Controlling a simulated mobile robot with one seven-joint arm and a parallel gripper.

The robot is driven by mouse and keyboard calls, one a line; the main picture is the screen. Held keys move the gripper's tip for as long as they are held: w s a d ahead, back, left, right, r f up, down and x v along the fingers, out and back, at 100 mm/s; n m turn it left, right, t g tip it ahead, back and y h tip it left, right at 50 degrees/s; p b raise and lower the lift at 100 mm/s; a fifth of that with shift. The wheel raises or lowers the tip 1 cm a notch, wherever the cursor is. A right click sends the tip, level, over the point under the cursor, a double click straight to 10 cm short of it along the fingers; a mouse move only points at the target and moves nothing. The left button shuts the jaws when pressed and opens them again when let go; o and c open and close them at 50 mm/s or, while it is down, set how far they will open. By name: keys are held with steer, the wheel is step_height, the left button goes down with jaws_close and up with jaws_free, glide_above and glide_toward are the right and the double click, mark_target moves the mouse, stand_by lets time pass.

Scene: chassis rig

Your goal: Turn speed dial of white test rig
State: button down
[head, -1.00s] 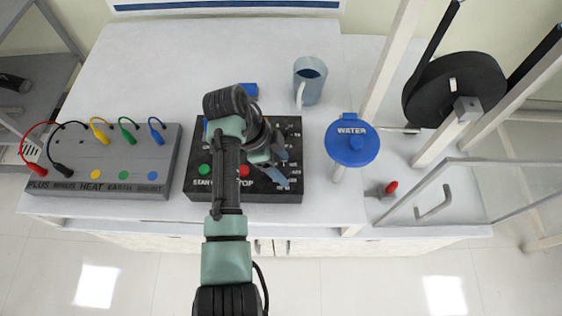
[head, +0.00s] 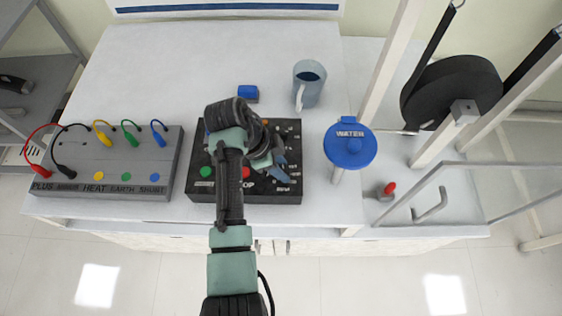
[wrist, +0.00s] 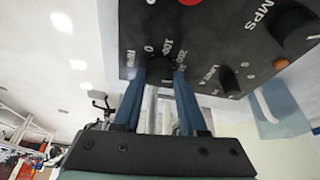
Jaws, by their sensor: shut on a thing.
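A black control box (head: 205,188) lies on the white bench, with a green START button (head: 206,171) and a partly covered red button (head: 246,172). In the head view my gripper (head: 280,166) is over the right part of the box, and my arm hides much of the panel. The dial itself cannot be made out there.
A grey socket box (head: 110,165) with coloured leads stands left. A grey-blue mug (head: 309,84) and a blue block (head: 248,93) are behind the control box. A blue WATER lid (head: 349,146), white frame posts and a black wheel (head: 455,90) stand right. Another larger dark knob (wrist: 292,25) is nearby.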

steer(key=n+p, duration=0.1)
steer(key=n, duration=0.1)
steer(key=n+t+p, duration=0.1)
steer(key=n+p, duration=0.1)
steer(key=shift+s+d+r+t, duration=0.1)
steer(key=shift+s+r+t, duration=0.1)
steer(key=shift+t, duration=0.1)
steer(key=shift+f+n+t+y+p, duration=0.1)
steer(key=shift+n+t+y+p, duration=0.4)
steer(key=shift+n+p, duration=0.8)
steer(key=shift+n, duration=0.3)
steer(key=shift+c, duration=2.3)
jaws_free()
steer(key=v, duration=1.3)
steer(key=shift+b, duration=0.3)
steer(key=shift+d, duration=0.15)
